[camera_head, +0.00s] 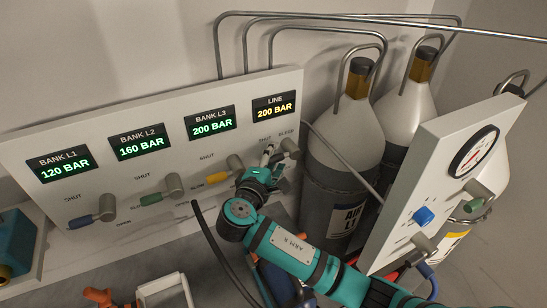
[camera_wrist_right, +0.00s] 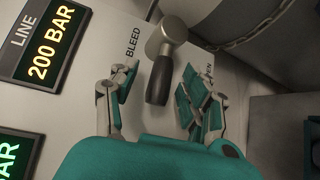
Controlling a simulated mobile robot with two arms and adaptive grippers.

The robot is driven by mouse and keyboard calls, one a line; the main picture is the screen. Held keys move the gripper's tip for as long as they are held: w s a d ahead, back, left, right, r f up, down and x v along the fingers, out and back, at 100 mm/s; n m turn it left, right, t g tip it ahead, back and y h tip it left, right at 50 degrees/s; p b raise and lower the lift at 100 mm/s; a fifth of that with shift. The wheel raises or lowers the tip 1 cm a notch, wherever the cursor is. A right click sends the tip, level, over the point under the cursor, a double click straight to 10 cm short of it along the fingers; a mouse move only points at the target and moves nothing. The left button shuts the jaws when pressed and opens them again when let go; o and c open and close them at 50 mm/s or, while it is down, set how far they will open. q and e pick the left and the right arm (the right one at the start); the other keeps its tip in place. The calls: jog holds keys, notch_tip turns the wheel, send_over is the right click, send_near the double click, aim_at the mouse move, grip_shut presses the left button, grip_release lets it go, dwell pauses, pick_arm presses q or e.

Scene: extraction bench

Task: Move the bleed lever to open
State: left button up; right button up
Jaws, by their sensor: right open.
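The bleed lever has a round grey hub (camera_head: 290,147) at the right end of the white panel, under the LINE display. In the right wrist view its hub and black handle (camera_wrist_right: 160,80) show clearly, with the handle pointing down the picture. A BLEED label is to its left and a partly hidden label ending in "EN" to its right. My right gripper (camera_head: 268,160) is open at the panel; in the wrist view its fingers (camera_wrist_right: 157,84) stand on either side of the handle, with gaps visible. In the head view the gripper hides much of the lever.
The panel (camera_head: 120,197) also has blue, green and yellow levers. The displays read L1 120, L2 160, L3 200 and LINE 200 bar. Gas cylinders (camera_head: 345,125) and hoses stand close on the right. A second panel (camera_head: 440,150) with a gauge is at right.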

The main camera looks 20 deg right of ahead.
jog(key=c, duration=0.4)
grip_shut()
jog(key=shift+f, duration=0.15)
jog(key=shift+f+n+t+h+b, duration=0.3)
jog(key=shift+f+n+t+b, duration=0.15)
jog(key=shift+b, duration=0.35)
jog(key=shift+d+f+n+t+h+b, duration=0.15)
jog(key=shift+f+n+t+h+b, duration=0.2)
jog(key=shift+n+t+b, duration=0.55)
jog(key=shift+d+f+n+t+h+b, duration=0.15)
jog(key=shift+f+n+t+b, duration=0.4)
jog(key=shift+b, duration=0.75)
jog(key=shift+d+f+n+t+h+b, duration=0.25)
jog(key=shift+n+t+b, duration=0.25)
jog(key=shift+n+b, duration=0.45)
